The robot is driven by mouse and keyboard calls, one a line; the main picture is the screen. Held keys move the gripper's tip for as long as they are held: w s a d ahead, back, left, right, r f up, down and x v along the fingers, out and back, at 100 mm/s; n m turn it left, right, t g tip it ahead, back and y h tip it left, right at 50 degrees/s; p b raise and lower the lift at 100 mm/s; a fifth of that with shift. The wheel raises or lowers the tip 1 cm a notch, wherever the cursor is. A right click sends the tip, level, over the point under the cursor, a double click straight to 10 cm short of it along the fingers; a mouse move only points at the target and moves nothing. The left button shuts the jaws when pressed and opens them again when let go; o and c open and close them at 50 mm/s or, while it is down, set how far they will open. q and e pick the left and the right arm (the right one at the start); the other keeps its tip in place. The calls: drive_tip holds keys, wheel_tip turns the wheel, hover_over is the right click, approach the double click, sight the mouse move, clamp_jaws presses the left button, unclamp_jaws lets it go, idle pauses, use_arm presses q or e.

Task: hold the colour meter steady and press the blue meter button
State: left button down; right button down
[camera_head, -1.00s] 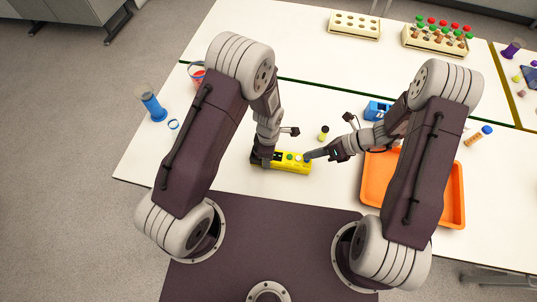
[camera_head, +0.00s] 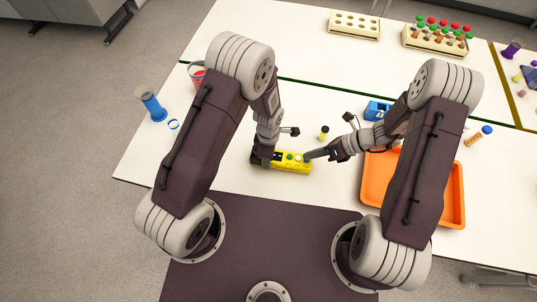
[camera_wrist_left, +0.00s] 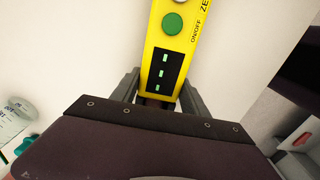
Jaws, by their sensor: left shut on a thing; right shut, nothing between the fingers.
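The yellow colour meter (camera_head: 290,168) lies on the white table in front of my base. My left gripper (camera_head: 263,160) is shut around its left end; in the left wrist view the fingers flank the meter (camera_wrist_left: 160,40) by its dark display with green marks. A green button (camera_wrist_left: 172,23) labelled ON/OFF and part of a pale button at the top edge show there. My right gripper (camera_head: 308,156) is shut and empty, its tip at the meter's right end. I cannot tell whether it touches. No blue button is visible; the right fingertips cover that end.
An orange tray (camera_head: 456,205) stands right, partly behind my right arm. A small yellow vial with a dark cap (camera_head: 324,133) stands just beyond the meter. A blue object (camera_head: 377,110) is behind the right wrist. A blue cylinder (camera_head: 152,105) stands left. Tube racks (camera_head: 355,26) are far back.

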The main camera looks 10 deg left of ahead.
sight(310, 161)
drive_tip(key=shift+f, duration=0.15)
drive_tip(key=shift+f, duration=0.3)
idle(0.6)
drive_tip(key=shift+r, duration=0.45)
wheel_tip(310, 161, up, 6)
idle(0.5)
idle(2.1)
